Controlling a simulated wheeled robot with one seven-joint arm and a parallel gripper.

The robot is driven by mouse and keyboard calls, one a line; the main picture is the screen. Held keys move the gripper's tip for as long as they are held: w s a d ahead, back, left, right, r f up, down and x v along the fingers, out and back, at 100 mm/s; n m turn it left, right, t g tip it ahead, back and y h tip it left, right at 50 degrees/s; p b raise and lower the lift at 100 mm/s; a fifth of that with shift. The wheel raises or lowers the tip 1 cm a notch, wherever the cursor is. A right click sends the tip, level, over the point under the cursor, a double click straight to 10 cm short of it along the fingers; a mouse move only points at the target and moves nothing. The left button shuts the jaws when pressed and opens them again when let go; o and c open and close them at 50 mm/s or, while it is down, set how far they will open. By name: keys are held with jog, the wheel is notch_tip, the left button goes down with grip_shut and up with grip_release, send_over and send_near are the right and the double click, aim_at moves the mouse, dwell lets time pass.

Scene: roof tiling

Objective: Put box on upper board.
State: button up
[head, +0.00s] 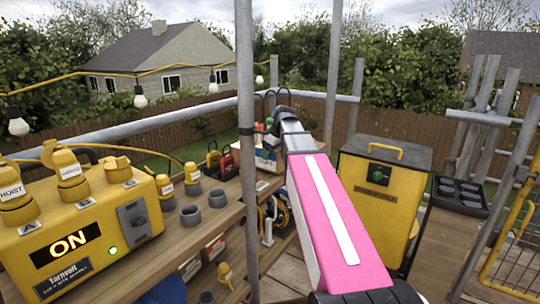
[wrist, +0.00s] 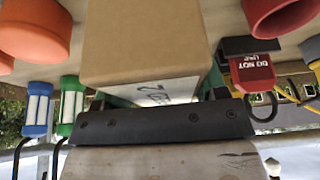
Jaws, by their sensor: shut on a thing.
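A cardboard box (wrist: 150,40) with a white, partly hidden label fills the upper middle of the wrist view. My gripper (wrist: 160,98) is shut on it, with green parts showing at its sides. In the head view a small labelled box (head: 266,160) shows beyond the pole, at the end of my pink arm; the fingers there are mostly hidden. The upper board (head: 228,206) is a wooden shelf running from the yellow control box toward the far end. I cannot tell whether the held box touches the board.
A yellow control box (head: 80,225) reading ON, grey cups (head: 190,216) and yellow plugs (head: 192,178) stand on the board. A grey pole (head: 247,130) rises before it. Red padlock-like tag (wrist: 252,70) and orange cups (wrist: 35,28) are near the held box. A yellow cabinet (head: 378,200) stands right.

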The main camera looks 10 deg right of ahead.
jog(key=shift+f, duration=0.55)
jog(key=o, duration=1.3)
jog(key=shift+f, duration=0.1)
jog(key=shift+o, duration=0.2)
jog(key=v, duration=1.2)
